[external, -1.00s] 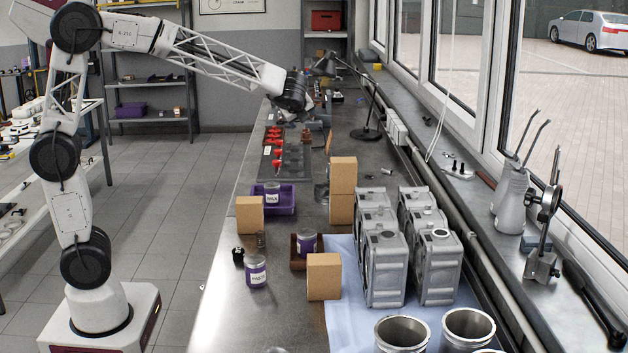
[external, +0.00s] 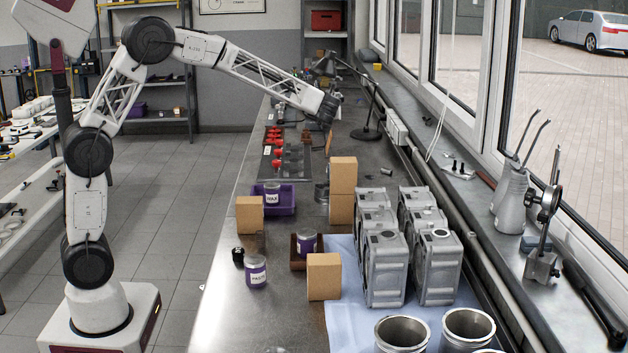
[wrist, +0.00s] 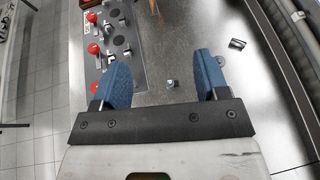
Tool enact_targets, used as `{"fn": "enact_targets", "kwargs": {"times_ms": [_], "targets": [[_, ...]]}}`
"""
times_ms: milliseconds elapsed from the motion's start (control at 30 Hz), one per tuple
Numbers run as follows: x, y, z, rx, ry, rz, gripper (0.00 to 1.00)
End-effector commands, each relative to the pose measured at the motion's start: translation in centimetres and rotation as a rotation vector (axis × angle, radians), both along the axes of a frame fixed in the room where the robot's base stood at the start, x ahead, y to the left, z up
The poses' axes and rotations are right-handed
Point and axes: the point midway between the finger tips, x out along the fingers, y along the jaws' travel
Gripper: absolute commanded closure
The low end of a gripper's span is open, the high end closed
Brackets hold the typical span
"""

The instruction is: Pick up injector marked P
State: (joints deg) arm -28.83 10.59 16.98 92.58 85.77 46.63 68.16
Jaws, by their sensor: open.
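My gripper (wrist: 161,62) is open in the wrist view, its two blue fingers wide apart above the metal bench. A small metallic piece (wrist: 171,85) stands on the bench between and below the fingers, apart from both. No letter P is legible, so I cannot tell whether either piece is the injector. In the external view the end of my arm (external: 325,107) hangs over the far part of the bench; the fingers cannot be made out there.
A plate with red knobs (wrist: 120,40) lies left of my gripper. In the external view, cardboard boxes (external: 342,175), a purple bin (external: 287,209) and engine blocks (external: 385,270) stand nearer the camera. A lamp (external: 366,134) stands beyond on the right.

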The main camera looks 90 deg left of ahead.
Motion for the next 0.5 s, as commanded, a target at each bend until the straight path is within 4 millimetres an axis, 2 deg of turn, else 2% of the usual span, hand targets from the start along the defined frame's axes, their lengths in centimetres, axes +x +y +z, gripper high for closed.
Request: {"fn": "enact_targets", "kwargs": {"times_ms": [100, 367, 500], "targets": [[0.4, 1.0, -0.5, 0.014, 0.026, -0.012, 0.32], [0.3, 0.8, -6.6, 0.011, 0.027, -0.011, 0.32], [0.3, 0.8, -10.5, 0.011, 0.025, -0.010, 0.32]]}}
